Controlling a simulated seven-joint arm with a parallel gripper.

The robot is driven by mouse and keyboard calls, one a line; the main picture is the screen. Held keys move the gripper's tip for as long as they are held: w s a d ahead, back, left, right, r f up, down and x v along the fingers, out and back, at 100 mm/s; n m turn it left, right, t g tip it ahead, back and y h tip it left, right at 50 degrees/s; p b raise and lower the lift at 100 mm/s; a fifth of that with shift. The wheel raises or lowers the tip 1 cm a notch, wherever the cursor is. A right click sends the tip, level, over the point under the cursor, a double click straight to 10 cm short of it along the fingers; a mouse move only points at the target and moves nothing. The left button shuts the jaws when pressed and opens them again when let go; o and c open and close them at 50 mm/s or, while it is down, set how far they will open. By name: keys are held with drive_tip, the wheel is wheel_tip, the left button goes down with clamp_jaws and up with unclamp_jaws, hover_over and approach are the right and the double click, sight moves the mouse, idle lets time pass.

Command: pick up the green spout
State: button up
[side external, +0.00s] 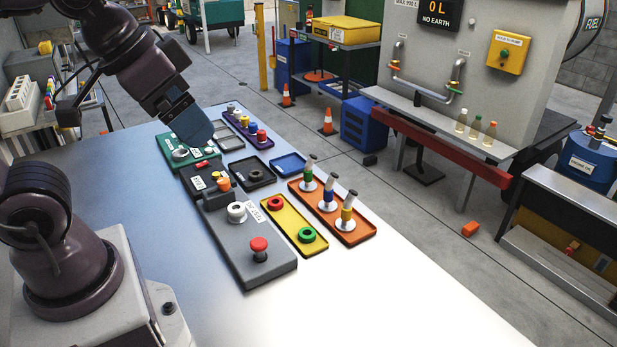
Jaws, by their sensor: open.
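The green spout (309,173) stands upright at the far end of an orange tray (366,233). It has a dark slanted tip, a green band and a pale round base. A blue-banded spout (327,195) and a yellow-banded spout (346,214) stand in a row nearer the camera in the same tray. My gripper (203,141) is to the left of the green spout, above the far-left trays and apart from the spouts. It is open. Its fingertips are hard to make out behind the blue-grey hand.
A yellow tray (291,228) with red and green rings lies beside the orange tray. A grey panel (245,268) with a red button (260,245) is left of it. A small blue tray (289,164) lies behind. The table's near part is clear.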

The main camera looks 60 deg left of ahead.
drive_tip(key=c, duration=0.7)
drive_tip(key=shift+o, duration=0.2)
drive_tip(key=n+y, duration=0.1)
drive_tip(key=n, duration=0.1)
approach(306, 166)
drive_tip(key=x, duration=1.1)
drive_tip(key=shift+w+f, duration=0.15)
drive_tip(key=shift+f, duration=0.15)
